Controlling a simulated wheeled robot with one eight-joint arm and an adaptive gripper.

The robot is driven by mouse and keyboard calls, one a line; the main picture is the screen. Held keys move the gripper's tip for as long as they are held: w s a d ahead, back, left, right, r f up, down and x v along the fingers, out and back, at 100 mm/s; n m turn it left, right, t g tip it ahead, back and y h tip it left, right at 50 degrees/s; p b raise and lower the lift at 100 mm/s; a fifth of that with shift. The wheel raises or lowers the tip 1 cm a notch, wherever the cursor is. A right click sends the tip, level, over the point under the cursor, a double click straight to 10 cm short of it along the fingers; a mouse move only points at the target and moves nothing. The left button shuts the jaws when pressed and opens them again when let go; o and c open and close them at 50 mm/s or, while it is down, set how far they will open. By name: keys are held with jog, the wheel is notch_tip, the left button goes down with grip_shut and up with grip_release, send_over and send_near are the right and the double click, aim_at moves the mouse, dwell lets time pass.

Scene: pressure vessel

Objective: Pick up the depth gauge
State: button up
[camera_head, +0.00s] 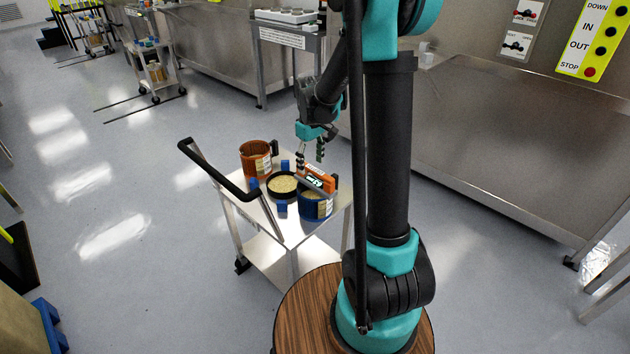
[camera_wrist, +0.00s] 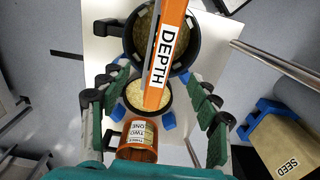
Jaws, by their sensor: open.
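The depth gauge (camera_head: 318,178) is an orange bar with a small dark display, lying on or just over the rim of the blue container (camera_head: 316,206) on the cart. In the wrist view the gauge (camera_wrist: 163,58), labelled DEPTH, runs lengthwise between my fingers, crossing the dark-rimmed container. My gripper (camera_head: 310,158) is open and empty above the gauge. In the wrist view my gripper (camera_wrist: 155,80) has its green-padded fingers spread on both sides of the gauge, with gaps. Whether the fingertips are level with the gauge is unclear.
An orange container (camera_head: 257,158) and a black round dish (camera_head: 283,185) with pale grain stand beside it on the white cart top (camera_head: 294,220). Small blue blocks surround them. The cart's black handle (camera_head: 218,170) rises at left. A SEED bag (camera_wrist: 286,148) lies to the right.

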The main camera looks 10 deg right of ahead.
aim_at(313, 181)
jog(key=shift+s+d+f, duration=0.1)
jog(key=shift+s+f, duration=0.05)
jog(key=shift+f, duration=0.95)
jog(key=shift+s+d+f, duration=0.1)
jog(key=shift+d+f, duration=0.05)
jog(key=shift+f, duration=1)
jog(key=shift+s+d+f, duration=0.1)
jog(key=shift+s+f, duration=0.05)
jog(key=shift+f, duration=0.95)
grip_shut()
jog(key=shift+r, duration=0.15)
